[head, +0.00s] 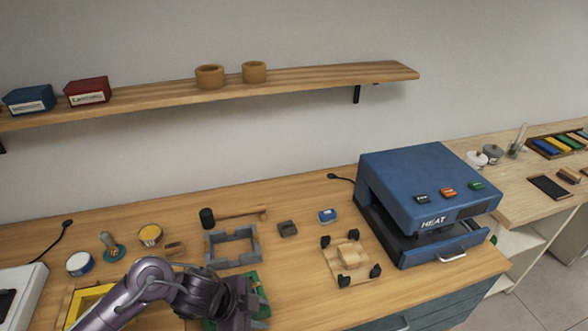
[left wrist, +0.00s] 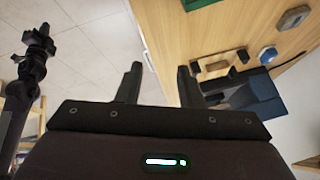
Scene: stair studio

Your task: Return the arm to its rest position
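My left arm (head: 150,283) comes in from the lower left of the head view and bends down over the front of the bench. My left gripper (head: 245,305) is at the bottom edge there, in front of a green board (head: 262,292) that it partly covers. In the left wrist view my left gripper (left wrist: 158,85) has its two fingers wide apart, with nothing between them but floor and the bench edge. A dark jointed part (left wrist: 36,50) at the left of that view looks like my other arm; its finger state is unclear.
A blue heat press (head: 425,190) stands at the bench's right. A grey frame (head: 232,246), a mallet (head: 208,218), a wooden fixture (head: 347,258) and a yellow tray (head: 85,303) lie on the bench (head: 300,290). A shelf (head: 330,80) runs along the wall above.

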